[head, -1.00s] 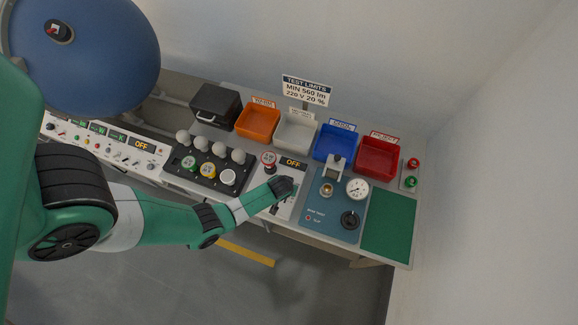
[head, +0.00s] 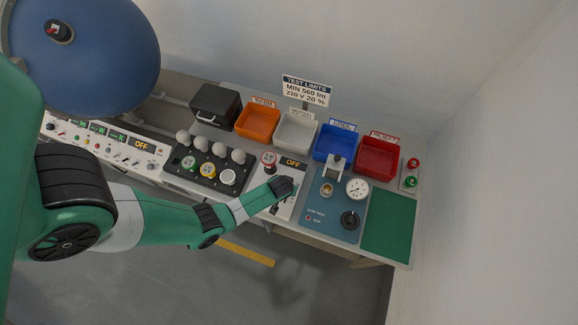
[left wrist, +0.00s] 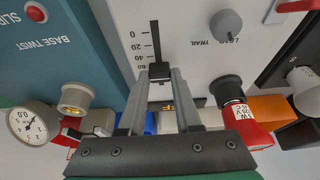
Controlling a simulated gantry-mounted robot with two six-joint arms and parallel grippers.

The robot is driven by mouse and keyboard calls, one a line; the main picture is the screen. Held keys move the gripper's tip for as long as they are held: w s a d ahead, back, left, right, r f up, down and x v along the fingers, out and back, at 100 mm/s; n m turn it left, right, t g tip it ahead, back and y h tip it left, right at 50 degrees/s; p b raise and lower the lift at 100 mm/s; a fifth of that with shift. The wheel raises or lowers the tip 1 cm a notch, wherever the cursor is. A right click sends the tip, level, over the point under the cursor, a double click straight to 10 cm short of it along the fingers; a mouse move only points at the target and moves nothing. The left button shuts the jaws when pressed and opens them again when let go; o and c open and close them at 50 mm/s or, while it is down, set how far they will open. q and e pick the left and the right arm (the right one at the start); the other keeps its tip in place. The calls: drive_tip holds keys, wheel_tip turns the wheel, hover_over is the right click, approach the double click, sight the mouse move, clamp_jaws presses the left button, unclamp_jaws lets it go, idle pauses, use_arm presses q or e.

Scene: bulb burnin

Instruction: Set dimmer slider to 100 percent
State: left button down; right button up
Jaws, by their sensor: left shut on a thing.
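The dimmer slider's black knob (left wrist: 160,71) sits in its vertical slot in the left wrist view, beside the scale marks 0, 20, 40 and 60. It is level with about the 60 mark; the scale beyond is hidden by my gripper. My left gripper (left wrist: 161,76) is shut on the knob, with a fingertip at each side. In the head view my left gripper (head: 284,187) covers the slider on the white dimmer panel (head: 258,192). The display on that panel (head: 293,163) reads OFF. My right gripper is not in view.
The blue tester (head: 325,223) with a gauge (head: 357,189) is to the right. A black bulb rack (head: 205,174) is to the left; bins line the back.

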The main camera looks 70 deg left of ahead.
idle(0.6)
use_arm(q)
drive_tip(key=shift+w+a+f, duration=0.15)
drive_tip(key=shift+w+a, duration=0.05)
drive_tip(key=shift+a, duration=0.1)
drive_tip(key=shift+w+a+b, duration=0.6)
drive_tip(key=shift+w+a, duration=0.2)
drive_tip(key=shift+a, duration=0.25)
drive_tip(key=c, duration=0.6)
unclamp_jaws()
drive_tip(key=shift+w+a, duration=0.1)
